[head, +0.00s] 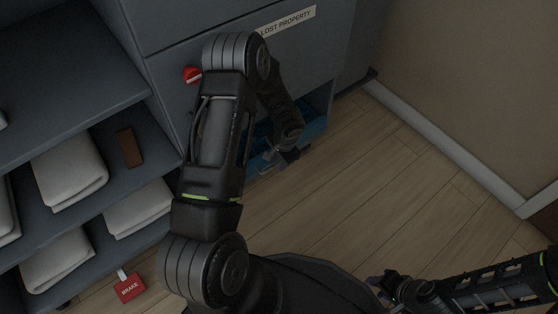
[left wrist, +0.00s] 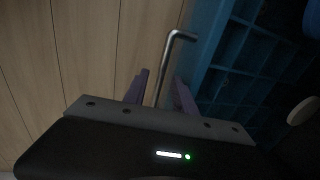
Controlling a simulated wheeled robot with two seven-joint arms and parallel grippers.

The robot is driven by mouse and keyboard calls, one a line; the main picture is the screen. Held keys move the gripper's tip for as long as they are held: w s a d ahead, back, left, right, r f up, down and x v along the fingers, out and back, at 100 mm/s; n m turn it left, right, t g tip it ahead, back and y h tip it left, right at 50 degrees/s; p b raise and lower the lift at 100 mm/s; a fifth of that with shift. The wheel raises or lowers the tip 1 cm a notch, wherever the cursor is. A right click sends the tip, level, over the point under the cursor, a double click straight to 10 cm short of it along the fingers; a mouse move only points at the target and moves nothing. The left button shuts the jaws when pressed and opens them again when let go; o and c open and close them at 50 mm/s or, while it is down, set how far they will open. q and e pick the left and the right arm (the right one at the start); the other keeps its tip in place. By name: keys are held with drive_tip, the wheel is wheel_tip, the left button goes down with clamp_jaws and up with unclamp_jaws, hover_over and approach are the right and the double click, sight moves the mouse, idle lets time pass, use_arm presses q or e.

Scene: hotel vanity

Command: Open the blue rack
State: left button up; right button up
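The blue rack (head: 314,128) sits low in the grey cabinet, under the drawer front, partly hidden by my left arm in the head view. In the left wrist view the blue rack (left wrist: 222,60) shows a gridded inside along the right. Its bent metal bar handle (left wrist: 174,48) stands at the rack's left edge. My left gripper (head: 285,158) is low in front of the rack. In the wrist view its fingers (left wrist: 160,88) are apart, one on each side of the bar, with small gaps visible. My right gripper (head: 384,285) is at the bottom, away from the rack; its fingers are unclear.
A drawer with a "LOST PROPERTY" label (head: 287,22) and a red knob (head: 192,74) is above the rack. Shelves at left hold folded towels (head: 70,172) and a brown box (head: 129,147). A red "BRAKE" tag (head: 129,287) is lower left. The wood floor (head: 380,180) at right is clear.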

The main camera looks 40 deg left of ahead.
use_arm(q)
drive_tip(key=shift+c, duration=0.4)
clamp_jaws()
idle(0.9)
